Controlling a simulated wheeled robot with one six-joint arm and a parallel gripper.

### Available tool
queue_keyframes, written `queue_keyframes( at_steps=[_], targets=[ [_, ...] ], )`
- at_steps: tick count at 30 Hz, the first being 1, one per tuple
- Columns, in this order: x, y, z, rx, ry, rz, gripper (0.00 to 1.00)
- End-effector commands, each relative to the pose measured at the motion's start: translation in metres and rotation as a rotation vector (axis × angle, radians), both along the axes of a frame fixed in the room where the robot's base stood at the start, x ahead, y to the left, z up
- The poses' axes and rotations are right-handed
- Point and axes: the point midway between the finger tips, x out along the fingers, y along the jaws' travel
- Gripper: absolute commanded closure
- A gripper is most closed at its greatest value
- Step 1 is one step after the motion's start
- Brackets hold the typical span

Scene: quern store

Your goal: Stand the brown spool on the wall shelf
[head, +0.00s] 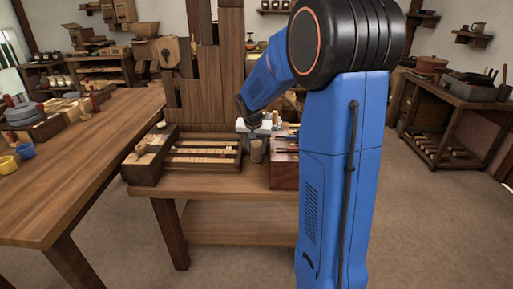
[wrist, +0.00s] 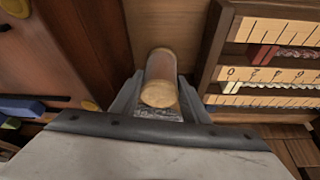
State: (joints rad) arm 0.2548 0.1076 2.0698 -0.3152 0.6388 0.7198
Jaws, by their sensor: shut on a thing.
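The brown spool (wrist: 162,72), a small cylinder with a pale tan end, sits between the two grey fingers of my gripper (wrist: 158,92) in the wrist view. My gripper is shut on it. In the head view the spool (head: 256,151) shows as a small tan cylinder over the small wooden table, below my blue arm. Whether it touches the tabletop I cannot tell. Small wall shelves show at the upper right (head: 473,40) and at the back (head: 275,11); which one the task names is not clear.
On the small table (head: 215,185), a wooden tray with scale strips (head: 152,172) stands left of the spool and a reddish-brown box (head: 284,176) right of it. A long table (head: 85,165) runs along the left. A workbench (head: 455,110) stands at right. Open floor lies between.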

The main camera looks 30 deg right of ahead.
Motion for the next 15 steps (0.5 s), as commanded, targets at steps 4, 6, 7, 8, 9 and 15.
queue_keyframes(
  at_steps=[4, 6, 7, 8, 9, 15],
  targets=[
    [0.0001, 0.0000, -0.0029, 0.000, 0.000, 0.000, 0.81],
    [0.0002, 0.0001, -0.0026, 0.000, 0.000, 0.000, 0.51],
    [0.0002, 0.0001, -0.0026, 0.000, 0.000, 0.000, 0.51],
    [0.0001, 0.0000, -0.0026, 0.000, 0.000, 0.000, 0.51],
    [0.0001, 0.0000, -0.0026, 0.000, 0.000, 0.000, 0.51],
    [0.0001, 0.0000, -0.0015, 0.000, 0.000, 0.000, 0.51]
  ],
)
